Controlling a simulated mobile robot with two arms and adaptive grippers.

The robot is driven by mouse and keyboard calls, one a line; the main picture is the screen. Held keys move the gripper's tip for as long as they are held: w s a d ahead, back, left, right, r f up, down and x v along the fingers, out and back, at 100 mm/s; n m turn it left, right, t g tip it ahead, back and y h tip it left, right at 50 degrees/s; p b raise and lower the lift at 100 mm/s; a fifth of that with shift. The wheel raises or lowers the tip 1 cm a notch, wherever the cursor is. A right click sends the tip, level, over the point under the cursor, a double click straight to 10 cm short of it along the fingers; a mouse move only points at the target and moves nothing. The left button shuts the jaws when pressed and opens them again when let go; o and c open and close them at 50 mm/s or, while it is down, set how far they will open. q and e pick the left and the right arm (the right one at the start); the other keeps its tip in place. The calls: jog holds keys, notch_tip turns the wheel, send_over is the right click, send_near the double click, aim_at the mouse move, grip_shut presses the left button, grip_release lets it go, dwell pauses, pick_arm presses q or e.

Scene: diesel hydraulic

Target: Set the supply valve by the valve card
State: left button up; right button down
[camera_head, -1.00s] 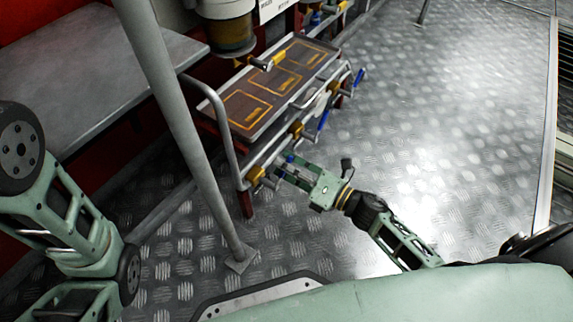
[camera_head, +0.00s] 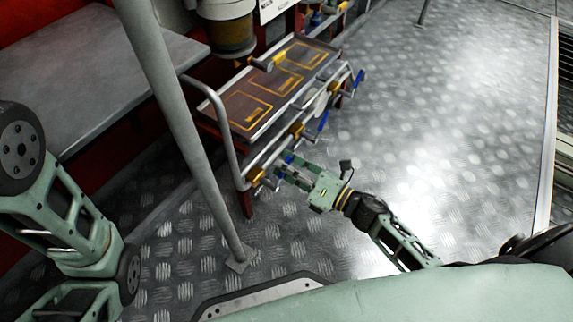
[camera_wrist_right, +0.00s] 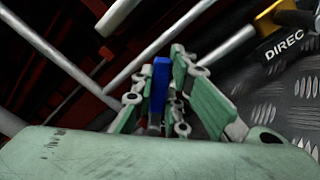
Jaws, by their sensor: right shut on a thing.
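Several valves with yellow bodies and blue-gripped levers line the pipe along the front of the low rack. My right gripper (camera_head: 283,167) is at the nearest valve (camera_head: 257,175). In the right wrist view its fingers (camera_wrist_right: 163,90) are shut on a blue lever handle (camera_wrist_right: 161,76), which stands upright between them. The middle valve (camera_head: 296,130) has its blue handle (camera_head: 323,121) pointing out from the rack. A far blue handle (camera_head: 360,76) also sticks out. A white sign (camera_head: 272,8) at the top is cut off and unreadable. My left gripper is out of view.
The rack top (camera_head: 247,107) bears orange outlined panels. A grey pole (camera_head: 190,140) stands left of the rack, beside a grey bench (camera_head: 90,75). A label reading "DIREC" (camera_wrist_right: 284,46) shows beside a yellow valve part. The metal floor (camera_head: 440,130) is clear to the right.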

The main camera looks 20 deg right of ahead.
aim_at(279, 180)
jog(key=shift+s+a+r+n, duration=0.2)
jog(key=shift+a+r+n, duration=0.1)
jog(key=shift+n, duration=0.4)
jog(key=n, duration=0.1)
jog(key=a+n, duration=0.1)
jog(key=shift+s+r+n, duration=0.35)
jog(key=shift+s+n, duration=0.05)
jog(key=shift+s+a+r+n+b, duration=0.2)
jog(key=shift+a+n+b, duration=0.1)
jog(key=shift+n, duration=0.3)
jog(key=shift+s+a+r+n+b, duration=0.1)
jog(key=shift+s+a+n+b, duration=0.15)
jog(key=shift+n, duration=0.35)
jog(key=shift+s+a+n+b, duration=0.25)
jog(key=shift+a+n+b, duration=0.05)
jog(key=shift+n, duration=0.45)
jog(key=shift+s+a+n+b, duration=0.25)
jog(key=shift+a+n+b, duration=0.05)
jog(key=shift+n, duration=0.45)
jog(key=c, duration=1.7)
grip_release()
jog(key=shift+r, duration=0.1)
